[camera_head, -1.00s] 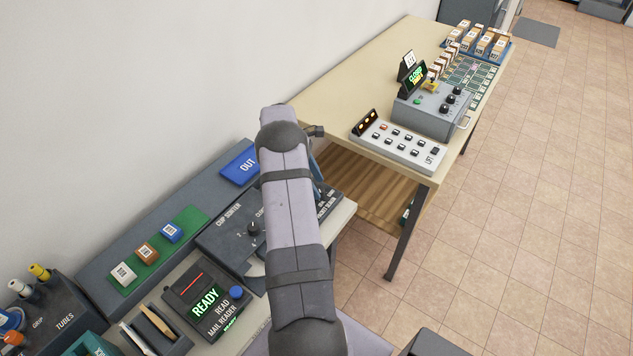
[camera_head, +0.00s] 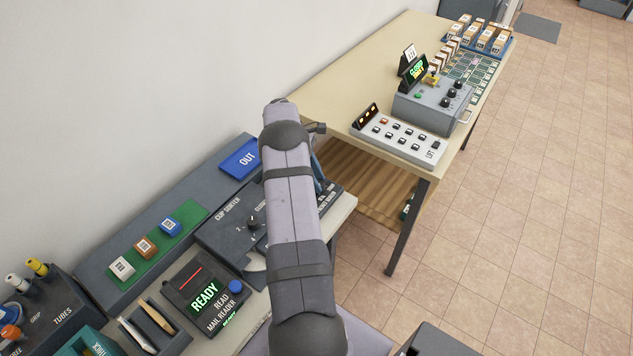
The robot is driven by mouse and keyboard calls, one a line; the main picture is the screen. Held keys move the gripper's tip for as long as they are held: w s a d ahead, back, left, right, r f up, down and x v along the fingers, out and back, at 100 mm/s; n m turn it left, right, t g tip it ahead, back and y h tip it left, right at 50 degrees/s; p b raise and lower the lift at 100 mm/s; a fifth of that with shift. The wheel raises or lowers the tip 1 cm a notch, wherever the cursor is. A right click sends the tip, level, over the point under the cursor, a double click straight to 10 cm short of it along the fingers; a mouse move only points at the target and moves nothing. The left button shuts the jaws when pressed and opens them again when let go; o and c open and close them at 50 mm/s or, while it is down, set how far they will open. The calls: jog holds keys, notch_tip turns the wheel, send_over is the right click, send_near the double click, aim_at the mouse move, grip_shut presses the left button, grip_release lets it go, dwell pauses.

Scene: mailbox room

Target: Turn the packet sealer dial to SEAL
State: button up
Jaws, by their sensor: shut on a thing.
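I cannot make out a label reading packet sealer or SEAL. A dark panel marked SORTER (camera_head: 222,232) on the near bench has a small black dial (camera_head: 253,222). Right of it, a second dark panel (camera_head: 328,200) with small white lettering is mostly covered by my arm. A grey box with black knobs (camera_head: 425,108) and a lit display stands on the far table; its small lettering is unreadable. My arm reaches from the bottom centre over the near bench. My gripper's jaws are hidden behind the arm, and so is whatever they touch.
A mail reader (camera_head: 205,297) showing READY, a green strip (camera_head: 150,248) with three small blocks, a blue OUT tray (camera_head: 240,160) and a tube holder (camera_head: 45,318) are on the near bench. A white button panel (camera_head: 400,140) is on the far table (camera_head: 340,75).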

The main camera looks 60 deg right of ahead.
jog(key=shift+d+f+m+b, duration=0.15)
jog(key=shift+f+m+b, duration=0.05)
jog(key=shift+m+b, duration=0.55)
jog(key=shift+r+m+y, duration=0.25)
jog(key=shift+m+y, duration=0.05)
jog(key=shift+m, duration=0.05)
jog(key=o, duration=1.1)
jog(key=shift+c, duration=0.2)
jog(key=b+v, duration=0.2)
jog(key=v, duration=0.5)
jog(key=shift+w+r, duration=0.1)
jog(key=shift+w, duration=0.05)
